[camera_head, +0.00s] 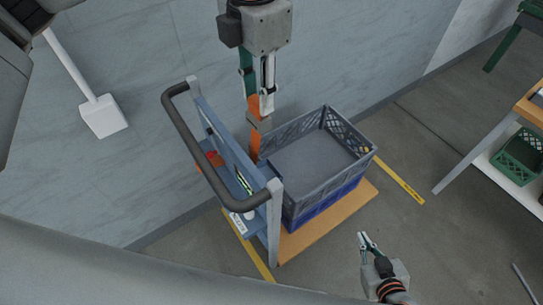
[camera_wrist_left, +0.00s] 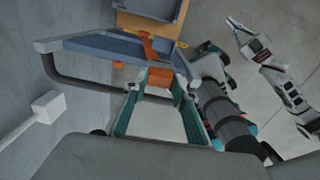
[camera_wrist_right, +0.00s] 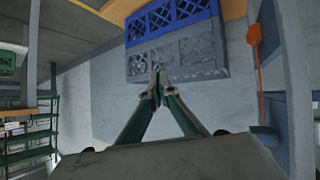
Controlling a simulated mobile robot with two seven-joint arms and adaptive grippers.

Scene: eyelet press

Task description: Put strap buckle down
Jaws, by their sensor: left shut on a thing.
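My left gripper (camera_head: 257,98) is shut on the orange strap with its grey strap buckle (camera_head: 260,122). It holds them above the trolley, beside the near-left wall of the grey crate (camera_head: 345,133). The strap (camera_head: 254,144) hangs down from the buckle between the trolley and the crate; its lower end is hidden. In the left wrist view the orange piece (camera_wrist_left: 160,77) sits between the left fingertips. My right gripper (camera_head: 367,243) is empty, away from the crate at the lower right. Its fingertips meet in the right wrist view (camera_wrist_right: 158,88).
A blue-grey trolley panel with a dark handle (camera_head: 186,150) stands left of the crate, with small items on its shelf. A blue crate (camera_head: 322,208) is under the grey one, on a wooden board (camera_head: 330,222). A table (camera_head: 530,105) stands at the right. Floor between is clear.

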